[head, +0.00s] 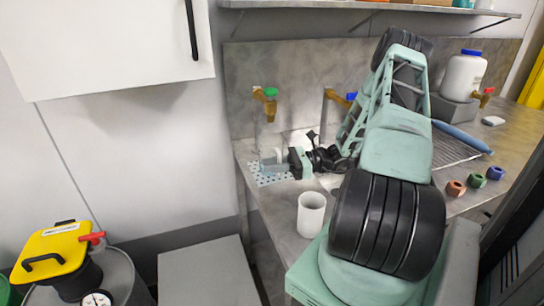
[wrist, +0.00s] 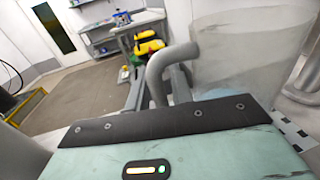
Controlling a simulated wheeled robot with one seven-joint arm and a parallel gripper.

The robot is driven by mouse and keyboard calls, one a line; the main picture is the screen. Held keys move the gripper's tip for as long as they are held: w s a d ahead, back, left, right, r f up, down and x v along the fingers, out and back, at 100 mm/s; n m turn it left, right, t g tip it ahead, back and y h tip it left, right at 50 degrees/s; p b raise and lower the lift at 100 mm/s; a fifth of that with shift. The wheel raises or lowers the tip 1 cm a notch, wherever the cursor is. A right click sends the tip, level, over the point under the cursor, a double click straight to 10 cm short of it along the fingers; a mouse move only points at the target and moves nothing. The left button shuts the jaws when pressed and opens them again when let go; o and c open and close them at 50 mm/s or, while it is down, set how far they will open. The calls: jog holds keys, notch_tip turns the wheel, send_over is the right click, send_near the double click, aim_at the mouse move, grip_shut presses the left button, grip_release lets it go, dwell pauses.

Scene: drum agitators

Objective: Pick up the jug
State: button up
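The jug (head: 268,164) is a clear, see-through vessel standing on the perforated tray at the left end of the worktop. In the wrist view the jug (wrist: 235,50) stands upright at the upper right, with a grey curved handle (wrist: 163,66) on its left side. My gripper (head: 291,163) is low over the worktop, just right of the jug and level with its handle. Its teal and black body fills the bottom of the wrist view. The fingertips are not clear in either view, so I cannot tell whether they touch the handle.
A green-topped tap (head: 269,104) is above the jug against the splashback. A white cup (head: 311,214) stands near the worktop's front edge, below my arm. Coloured nuts (head: 476,180) and a white bottle (head: 464,76) are to the right. A drum with a yellow top (head: 52,252) is at lower left.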

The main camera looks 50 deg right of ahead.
grip_shut()
jog(key=shift+r, duration=0.1)
